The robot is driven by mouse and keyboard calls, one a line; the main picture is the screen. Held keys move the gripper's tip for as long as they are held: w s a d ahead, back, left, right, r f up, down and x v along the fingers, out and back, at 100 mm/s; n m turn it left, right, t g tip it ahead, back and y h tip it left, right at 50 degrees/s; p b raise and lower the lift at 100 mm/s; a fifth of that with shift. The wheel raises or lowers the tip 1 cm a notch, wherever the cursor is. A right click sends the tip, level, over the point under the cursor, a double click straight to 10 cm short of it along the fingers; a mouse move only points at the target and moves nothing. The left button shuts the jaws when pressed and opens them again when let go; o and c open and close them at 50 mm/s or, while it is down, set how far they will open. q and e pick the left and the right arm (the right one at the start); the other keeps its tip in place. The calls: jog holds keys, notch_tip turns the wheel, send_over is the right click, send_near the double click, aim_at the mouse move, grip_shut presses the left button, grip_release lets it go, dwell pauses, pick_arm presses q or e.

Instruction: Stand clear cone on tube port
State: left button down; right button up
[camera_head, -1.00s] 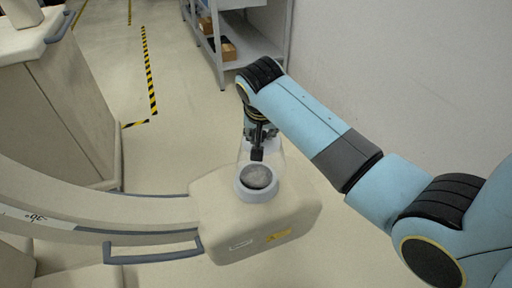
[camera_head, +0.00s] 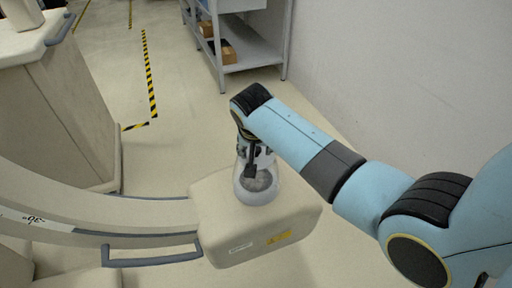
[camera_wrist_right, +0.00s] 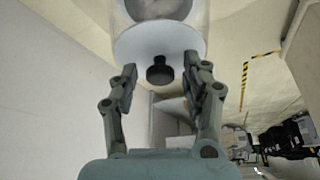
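The clear cone (camera_head: 272,190) stands upright around the tube port (camera_head: 256,181) on top of the beige machine head in the head view. The port's grey round end shows through its clear wall. In the right wrist view the cone's pale disc end (camera_wrist_right: 160,40) has a black knob (camera_wrist_right: 160,71) in front of it. My right gripper (camera_head: 258,164) is over the cone's top. Its two fingers (camera_wrist_right: 160,75) stand apart on either side of the knob, with gaps visible. I cannot tell whether the cone's lower rim rests flat. My left gripper is not in view.
The beige machine head (camera_head: 220,225) joins a curved arm (camera_head: 90,210) with a grey handle bar (camera_head: 152,257) at the left. A beige cabinet (camera_head: 70,120) stands at the far left. A metal shelf (camera_head: 250,58) stands at the back. Floor between them is clear.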

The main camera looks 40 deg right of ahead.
jog(key=shift+r, duration=0.1)
jog(key=p+v, duration=0.2)
jog(key=v, duration=1)
jog(key=s+f+n, duration=0.2)
jog(key=s+f, duration=0.2)
jog(key=f, duration=0.4)
jog(key=s+f+n+g+y, duration=0.1)
jog(key=s+f, duration=0.3)
jog(key=f, duration=0.3)
jog(key=s+f+n, duration=0.2)
jog(key=s+f, duration=0.2)
jog(key=f, duration=0.4)
jog(key=s+d+f+n, duration=0.1)
jog(key=s+f, duration=0.4)
jog(key=s, duration=0.5)
jog(key=s+d+f+n+g, duration=0.1)
jog(key=s+f, duration=0.3)
jog(key=s, duration=0.6)
jog(key=s+d+f+n+y, duration=0.1)
jog(key=s+f, duration=0.4)
jog(key=s, duration=0.4)
jog(key=shift+s+d+f+g, duration=0.2)
jog(key=shift+s+f+g, duration=0.1)
jog(key=shift+s, duration=0.1)
jog(key=shift+f, duration=0.1)
notch_tip(320, 180, down, 8)
jog(key=b, duration=0.8)
jog(key=shift+s+f, duration=0.15)
jog(key=shift+s, duration=0.3)
